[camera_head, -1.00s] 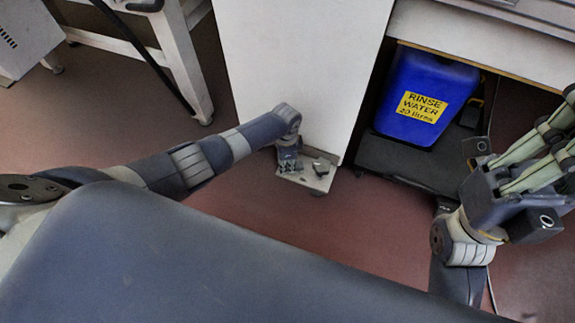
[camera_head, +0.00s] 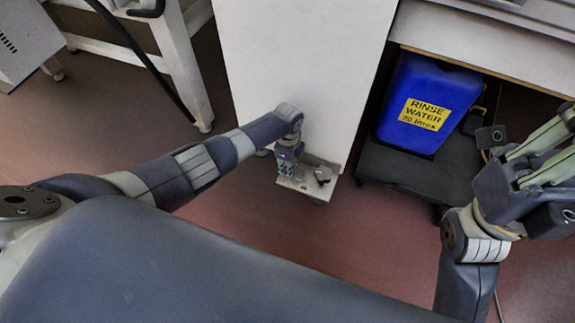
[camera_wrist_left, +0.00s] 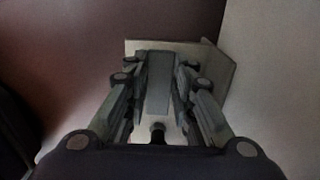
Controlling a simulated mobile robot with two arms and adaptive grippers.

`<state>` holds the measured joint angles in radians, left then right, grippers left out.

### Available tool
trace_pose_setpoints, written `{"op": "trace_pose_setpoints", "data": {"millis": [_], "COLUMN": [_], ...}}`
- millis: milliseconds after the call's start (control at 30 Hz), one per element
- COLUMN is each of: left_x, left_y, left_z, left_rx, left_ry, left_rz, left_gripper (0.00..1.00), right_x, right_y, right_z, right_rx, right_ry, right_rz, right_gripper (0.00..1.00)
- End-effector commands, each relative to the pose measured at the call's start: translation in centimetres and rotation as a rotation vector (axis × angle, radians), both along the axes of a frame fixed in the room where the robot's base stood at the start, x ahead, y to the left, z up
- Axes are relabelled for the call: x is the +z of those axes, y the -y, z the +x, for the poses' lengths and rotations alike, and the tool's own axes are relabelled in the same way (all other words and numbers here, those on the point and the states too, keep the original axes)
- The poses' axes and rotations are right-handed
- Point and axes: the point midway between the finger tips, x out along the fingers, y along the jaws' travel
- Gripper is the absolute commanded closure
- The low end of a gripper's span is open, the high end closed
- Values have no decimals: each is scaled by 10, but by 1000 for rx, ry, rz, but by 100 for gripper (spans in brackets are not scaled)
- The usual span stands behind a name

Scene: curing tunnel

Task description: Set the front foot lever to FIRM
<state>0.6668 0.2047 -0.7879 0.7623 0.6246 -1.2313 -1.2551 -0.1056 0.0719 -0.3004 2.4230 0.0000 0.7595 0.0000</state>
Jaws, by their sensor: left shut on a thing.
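My left gripper (camera_head: 287,169) is low down at the front corner of the white cabinet, over the pale metal foot bracket (camera_head: 300,188). In the left wrist view its fingers (camera_wrist_left: 160,75) are shut on a flat grey bar, which I take to be the front foot lever (camera_wrist_left: 158,88). The pale bracket plate (camera_wrist_left: 218,65) shows behind it. In the head view my gripper hides most of the lever, and no FIRM mark is readable. A small dark part (camera_head: 323,174) sits at the bracket's right side. My right gripper (camera_head: 552,151) is open and empty at the right edge.
The white cabinet (camera_head: 300,60) stands directly above the bracket. A blue rinse water container (camera_head: 400,85) stands on a dark low base (camera_head: 395,165) under the bench at right. A white-legged frame (camera_head: 185,65) is at left. Reddish floor (camera_head: 335,235) is clear in front.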

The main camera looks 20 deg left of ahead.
Motion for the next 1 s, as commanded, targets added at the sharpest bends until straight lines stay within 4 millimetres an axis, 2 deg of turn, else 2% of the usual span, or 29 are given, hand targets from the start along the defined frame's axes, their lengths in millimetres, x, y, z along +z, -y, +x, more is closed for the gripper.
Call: {"op": "trace_pose_setpoints", "data": {"millis": [367, 400, 467, 833, 1000], "left_x": [-1, -1, -1, 1, 11], "left_y": [0, 0, 0, 0, 0], "left_z": [0, 0, 0, 0, 1], "left_rx": [-9, -9, -8, -6, -5], "left_ry": [0, 0, 0, 1, 2], "left_rz": [1, 1, 1, 0, -1], "left_gripper": [100, 70, 57, 57, 57], "right_x": [0, 0, 0, 1, 1], "right_y": [0, 0, 0, 0, 0], "right_z": [0, 0, 0, -2, -1], "right_rx": [0, 0, -1, 0, 0], "right_ry": [0, 0, 0, 8, 5], "right_rz": [-4, -4, -4, -8, -6], "right_gripper": [100, 100, 100, 100, 100]}}
